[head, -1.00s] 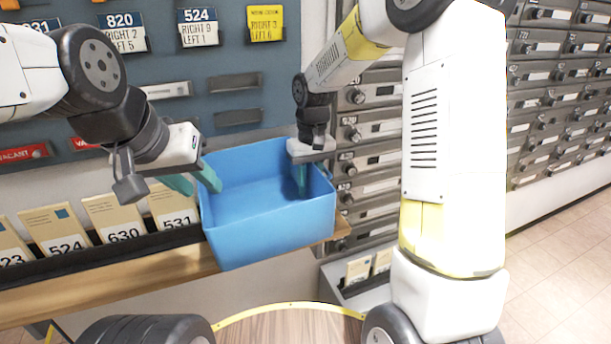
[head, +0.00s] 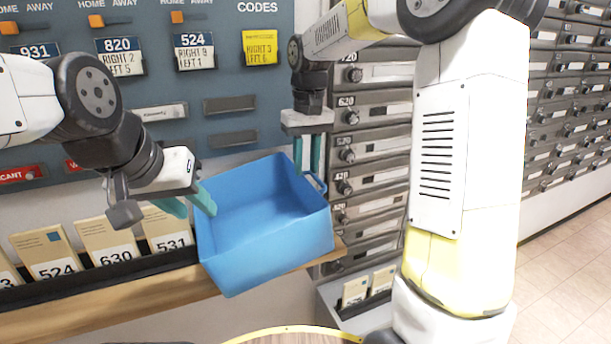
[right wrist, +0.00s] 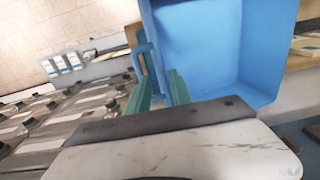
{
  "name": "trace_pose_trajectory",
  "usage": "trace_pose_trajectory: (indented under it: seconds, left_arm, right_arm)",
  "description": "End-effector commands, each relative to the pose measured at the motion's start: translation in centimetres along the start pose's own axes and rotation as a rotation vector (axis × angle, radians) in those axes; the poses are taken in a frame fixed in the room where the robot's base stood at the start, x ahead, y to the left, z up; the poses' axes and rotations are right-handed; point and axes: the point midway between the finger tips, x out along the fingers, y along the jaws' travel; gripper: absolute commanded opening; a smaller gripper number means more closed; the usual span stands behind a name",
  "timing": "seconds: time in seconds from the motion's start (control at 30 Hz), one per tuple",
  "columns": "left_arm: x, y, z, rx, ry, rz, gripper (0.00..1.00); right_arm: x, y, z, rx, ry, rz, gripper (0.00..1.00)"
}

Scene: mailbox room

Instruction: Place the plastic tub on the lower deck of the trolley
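The blue plastic tub (head: 268,262) sits on the wooden shelf, its front overhanging the shelf edge and its near side a little low. It is empty. Its right handle (head: 316,183) shows on the right end and also in the right wrist view (right wrist: 146,60). My left gripper (head: 187,203) is at the tub's left end, fingers apart, one overlapping the rim; its left handle is hidden. My right gripper (head: 307,153) points down just above the right end, fingers apart, near the handle; in the right wrist view the fingers flank the handle's lower end. No trolley is identifiable.
The wooden shelf (head: 120,305) carries numbered cards (head: 108,240) left of the tub. A grey-blue board (head: 225,85) stands behind. Mailboxes (head: 375,128) line the wall behind my right arm. Open tiled floor (head: 560,270) lies at the right.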

Motion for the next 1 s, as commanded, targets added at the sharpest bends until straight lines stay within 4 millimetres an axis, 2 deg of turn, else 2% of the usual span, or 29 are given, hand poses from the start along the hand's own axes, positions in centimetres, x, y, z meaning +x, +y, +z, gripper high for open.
trace_pose_trajectory:
  seconds: [0.17,0.27,0.37,0.5,0.7,0.8,0.97,1.0]
  left_arm:
    - [0.0,0.0,0.0,0.000,0.000,0.000,0.36]
    - [0.0,0.0,0.0,0.000,0.000,0.000,0.36]
    - [0.0,0.0,0.0,0.000,0.000,0.000,0.36]
    - [0.0,0.0,0.0,0.000,0.000,0.000,0.36]
    - [0.0,0.0,0.0,0.000,0.000,0.000,0.36]
    - [0.0,0.0,0.0,0.000,0.000,0.000,0.36]
    - [0.0,0.0,0.0,0.000,0.000,0.000,0.36]
    - [0.0,0.0,0.0,0.000,0.000,0.000,0.30]
  right_arm:
    - [-0.6,0.1,0.4,0.003,0.008,0.000,0.26]
    - [-1.6,0.3,1.6,0.014,0.039,0.001,0.26]
    - [-3.3,0.8,4.3,0.039,0.104,-0.002,0.26]
    - [-5.2,1.4,9.8,0.091,0.229,-0.012,0.26]
    - [-5.6,1.5,17.1,0.171,0.408,-0.034,0.26]
    - [-5.0,1.2,19.8,0.202,0.481,-0.046,0.26]
    - [-4.0,0.9,22.2,0.234,0.555,-0.061,0.26]
    - [-3.9,0.9,22.5,0.238,0.565,-0.062,0.26]
